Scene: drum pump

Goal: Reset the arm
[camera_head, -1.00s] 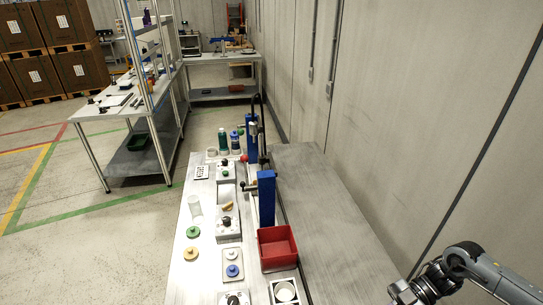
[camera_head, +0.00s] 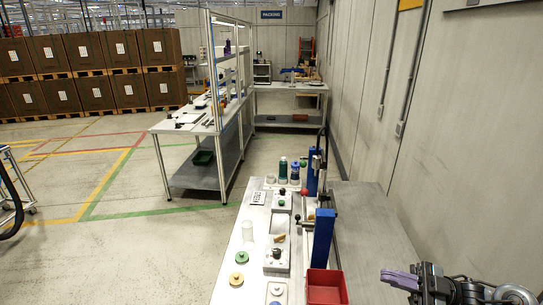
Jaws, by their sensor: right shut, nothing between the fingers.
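My right gripper (camera_head: 398,279), with purple and dark parts, shows at the lower right. It is shut and empty, near the right side of the workbench and apart from the objects on it. My left gripper is not in view. The workbench (camera_head: 370,222) carries a blue upright press-like column (camera_head: 322,238), a red bin (camera_head: 326,287) at the near end, and green and yellow round parts (camera_head: 242,257) on its left side. The near end of the bench is cut off by the frame.
A pale wall (camera_head: 470,170) stands close along the right. A second grey table (camera_head: 170,125) with a shelf frame stands further left. Brown boxes on pallets (camera_head: 90,60) line the back left. Open floor (camera_head: 120,240) lies left of the bench.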

